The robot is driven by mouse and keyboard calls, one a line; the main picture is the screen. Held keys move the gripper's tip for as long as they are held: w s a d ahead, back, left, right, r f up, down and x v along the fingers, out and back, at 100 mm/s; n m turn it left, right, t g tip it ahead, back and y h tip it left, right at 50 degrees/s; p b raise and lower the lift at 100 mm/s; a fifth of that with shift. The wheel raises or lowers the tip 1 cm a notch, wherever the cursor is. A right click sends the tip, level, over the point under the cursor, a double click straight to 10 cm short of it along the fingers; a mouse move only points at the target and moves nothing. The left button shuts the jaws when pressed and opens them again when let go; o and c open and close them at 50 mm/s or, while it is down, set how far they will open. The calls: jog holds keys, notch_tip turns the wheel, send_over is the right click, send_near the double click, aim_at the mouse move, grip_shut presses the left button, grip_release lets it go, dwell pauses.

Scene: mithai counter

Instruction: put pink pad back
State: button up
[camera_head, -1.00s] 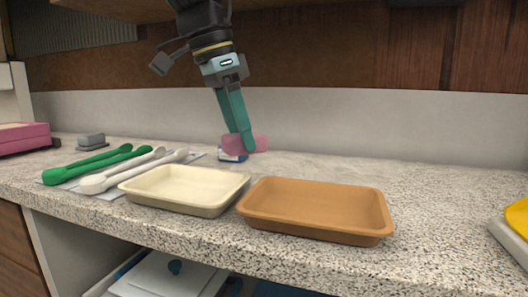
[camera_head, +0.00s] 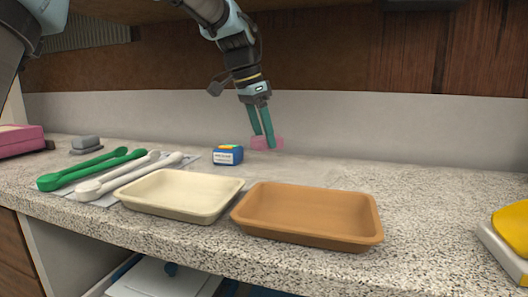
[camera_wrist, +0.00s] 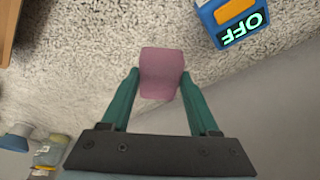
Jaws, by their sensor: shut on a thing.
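My gripper (camera_head: 264,124) is shut on the pink pad (camera_head: 273,143), which sits between the teal fingertips near the back of the counter. In the wrist view the pink pad (camera_wrist: 160,74) shows between the two fingers of my gripper (camera_wrist: 161,92), with speckled counter behind it. I cannot tell whether the pad touches the counter or is just above it. A small blue box (camera_head: 228,155) with a coloured top stands just left of the pad. In the wrist view this box (camera_wrist: 237,22) shows a display reading "OFF".
A cream tray (camera_head: 181,210) and an orange-brown tray (camera_head: 307,239) stand at the front. Green tongs (camera_head: 92,169) and white tongs (camera_head: 130,174) lie at left. A grey block (camera_head: 85,143) and pink box (camera_head: 21,139) are further left. The counter's back right is clear.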

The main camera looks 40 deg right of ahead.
aim_at(260, 137)
notch_tip(260, 137, down, 4)
jog(key=shift+r, duration=0.2)
jog(key=shift+w+d+f, duration=0.1)
jog(key=shift+f, duration=0.25)
jog(key=shift+f, duration=0.15)
jog(key=o, duration=1.2)
jog(key=v, duration=0.8)
jog(key=shift+d, duration=0.1)
